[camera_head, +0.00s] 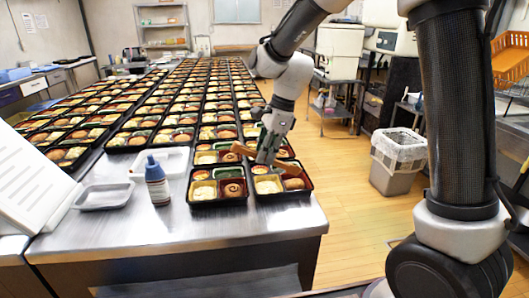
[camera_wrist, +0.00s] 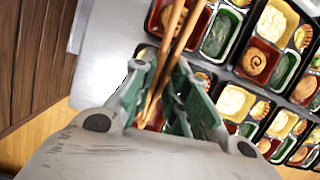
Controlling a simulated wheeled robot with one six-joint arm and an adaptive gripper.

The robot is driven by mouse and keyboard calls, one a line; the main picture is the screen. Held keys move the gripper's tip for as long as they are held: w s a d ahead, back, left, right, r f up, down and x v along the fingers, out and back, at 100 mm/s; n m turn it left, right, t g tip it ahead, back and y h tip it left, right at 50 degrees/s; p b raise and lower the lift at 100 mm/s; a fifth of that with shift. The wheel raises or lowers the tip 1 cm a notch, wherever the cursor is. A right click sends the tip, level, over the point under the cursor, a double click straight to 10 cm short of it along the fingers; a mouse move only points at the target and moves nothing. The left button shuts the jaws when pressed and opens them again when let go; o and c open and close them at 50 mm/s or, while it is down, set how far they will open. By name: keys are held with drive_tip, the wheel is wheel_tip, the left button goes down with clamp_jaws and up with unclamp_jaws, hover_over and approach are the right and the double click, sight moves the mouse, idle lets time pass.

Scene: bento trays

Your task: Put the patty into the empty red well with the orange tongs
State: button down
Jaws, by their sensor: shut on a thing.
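My gripper (camera_head: 265,158) is shut on the orange tongs (camera_head: 243,150), above the trays near the table's front right corner. In the wrist view, my gripper (camera_wrist: 162,72) has its green fingers on either side of the tongs (camera_wrist: 172,40), whose two arms point up the picture. A front-right tray (camera_head: 276,198) stands below the tongs, with yellow food and a brown item in it. A red well (camera_wrist: 154,20) shows beside the tongs in the wrist view, partly covered by them. I cannot tell whether the tongs hold a patty, nor whether that well is empty.
Many filled black trays (camera_head: 218,204) cover the table in rows. A blue-capped bottle (camera_head: 158,183), a grey dish (camera_head: 104,196) and a white tray (camera_head: 170,152) stand to the left. The metal front of the table (camera_head: 200,235) is clear. A bin (camera_head: 398,160) stands on the floor to the right.

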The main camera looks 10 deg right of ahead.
drive_tip(key=shift+d, duration=0.1)
idle(0.6)
drive_tip(key=c, duration=1.3)
unclamp_jaws()
drive_tip(key=shift+c, duration=0.2)
wheel_tip(320, 180, up, 12)
drive_tip(key=shift+c, duration=0.8)
